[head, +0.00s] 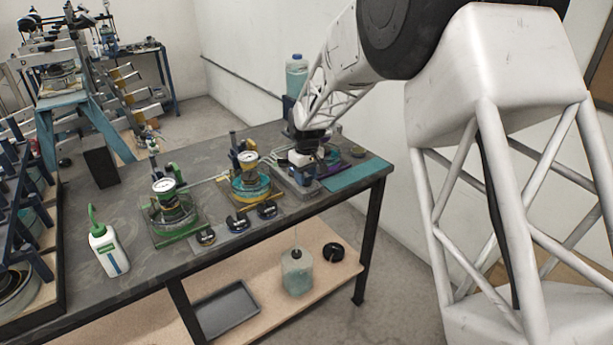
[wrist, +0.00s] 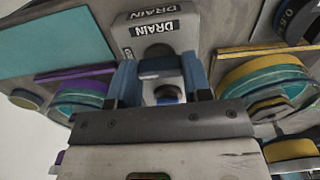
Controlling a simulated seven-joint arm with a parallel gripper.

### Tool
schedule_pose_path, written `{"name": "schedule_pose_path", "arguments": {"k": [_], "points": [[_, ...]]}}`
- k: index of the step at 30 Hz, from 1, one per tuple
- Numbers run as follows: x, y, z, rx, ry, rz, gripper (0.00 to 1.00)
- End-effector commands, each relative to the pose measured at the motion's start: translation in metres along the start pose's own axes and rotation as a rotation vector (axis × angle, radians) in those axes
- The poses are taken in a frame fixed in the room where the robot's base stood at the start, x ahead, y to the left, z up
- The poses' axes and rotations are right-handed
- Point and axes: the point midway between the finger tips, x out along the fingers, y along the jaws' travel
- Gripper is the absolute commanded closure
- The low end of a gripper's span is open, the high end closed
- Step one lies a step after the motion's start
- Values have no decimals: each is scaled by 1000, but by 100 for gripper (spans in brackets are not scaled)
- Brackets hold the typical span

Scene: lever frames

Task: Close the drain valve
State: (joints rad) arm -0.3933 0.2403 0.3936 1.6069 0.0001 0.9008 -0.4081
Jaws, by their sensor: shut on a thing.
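The drain valve is a grey unit with a dark base (head: 300,190) near the right end of the bench in the head view. In the wrist view its grey block (wrist: 152,38) carries "DRAIN" labels. My gripper (head: 308,147) reaches down over this unit and hides most of its upper part. In the wrist view the blue fingers of my gripper (wrist: 160,72) stand on either side of a grey piece of the valve, which I take as its handle, and are shut on it. The handle's full shape and angle are hidden.
A yellow-ringed gauge unit (head: 250,185) stands left of the valve, and a green-framed one (head: 172,215) further left. A purple-based unit (wrist: 80,90) is close on the other side. A teal mat (head: 358,174) lies at the bench's right end. A white bottle (head: 108,250) stands far left.

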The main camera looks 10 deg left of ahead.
Motion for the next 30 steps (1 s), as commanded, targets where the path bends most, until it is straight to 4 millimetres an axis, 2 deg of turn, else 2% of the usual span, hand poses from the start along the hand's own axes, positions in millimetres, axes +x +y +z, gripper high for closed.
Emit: {"name": "schedule_pose_path", "arguments": {"k": [3, 4, 8, 20, 30], "points": [[-1, 0, 0, 0, 1, 1, 79], [-1, 0, 0, 0, 1, 1, 51], [-1, 0, 0, 0, 1, 1, 31], [-3, 0, 0, 1, 1, 1, 30], [-35, 0, 0, 1, 1, 1, 30]]}}
